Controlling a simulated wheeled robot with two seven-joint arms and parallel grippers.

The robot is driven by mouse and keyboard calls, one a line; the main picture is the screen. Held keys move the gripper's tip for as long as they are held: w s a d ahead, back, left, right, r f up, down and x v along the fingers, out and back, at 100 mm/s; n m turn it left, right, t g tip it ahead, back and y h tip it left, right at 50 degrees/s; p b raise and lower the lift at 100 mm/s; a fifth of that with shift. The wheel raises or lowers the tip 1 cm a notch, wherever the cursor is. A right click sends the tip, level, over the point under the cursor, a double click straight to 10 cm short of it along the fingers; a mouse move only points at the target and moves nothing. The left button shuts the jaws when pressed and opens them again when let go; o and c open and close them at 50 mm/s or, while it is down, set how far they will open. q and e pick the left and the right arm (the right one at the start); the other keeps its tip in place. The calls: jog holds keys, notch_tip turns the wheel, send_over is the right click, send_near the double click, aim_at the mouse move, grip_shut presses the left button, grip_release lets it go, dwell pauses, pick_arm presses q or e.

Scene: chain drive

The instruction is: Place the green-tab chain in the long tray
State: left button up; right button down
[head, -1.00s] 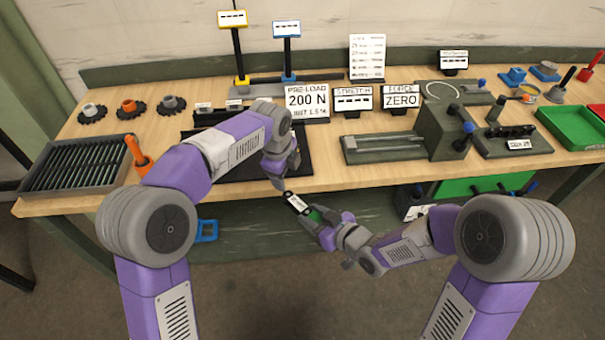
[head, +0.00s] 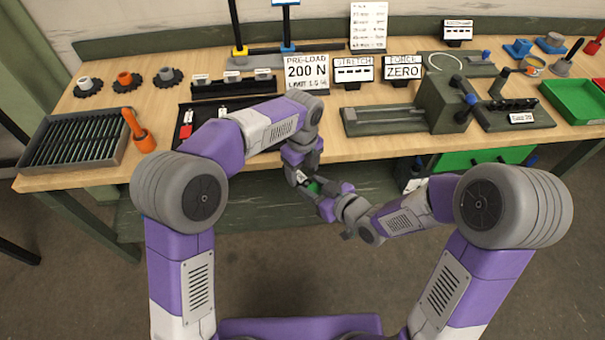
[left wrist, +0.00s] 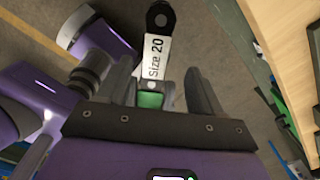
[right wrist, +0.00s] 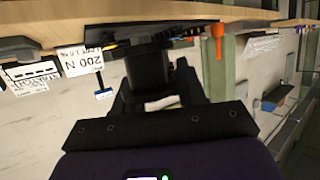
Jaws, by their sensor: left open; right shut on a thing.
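The green-tab piece, with a white "Size 20" label (left wrist: 156,55), a dark ringed end and a green tab (left wrist: 150,98), is held off the table's front edge. My right gripper (head: 324,203) is shut on it. My left gripper (head: 299,180) is open, its fingers (left wrist: 163,75) on either side of the label and green tab. In the head view the left gripper partly hides the piece, leaving the green tab (head: 314,188) showing. A grey slatted tray (head: 75,141) lies at the table's left end; I cannot tell whether it is the long tray.
An orange-handled tool (head: 138,130) stands beside the slatted tray. A black tray (head: 212,108) with red and white tags lies behind my left arm. A grey bench fixture (head: 385,120) stands right of centre. A green tray (head: 575,100) is at far right.

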pick_arm(q)
jog(key=shift+f, duration=1.4)
jog(key=shift+c, duration=0.2)
grip_shut()
pick_arm(e)
jog(key=shift+a+r, duration=0.1)
jog(key=shift+a, duration=0.05)
pick_arm(q)
jog(key=shift+d+r, duration=0.1)
jog(key=shift+r, duration=0.05)
pick_arm(e)
jog(key=c, duration=0.7)
grip_release()
jog(key=shift+o, duration=0.7)
pick_arm(q)
jog(key=shift+s, duration=0.1)
pick_arm(e)
jog(key=shift+w+d, duration=0.1)
jog(key=shift+d, duration=0.15)
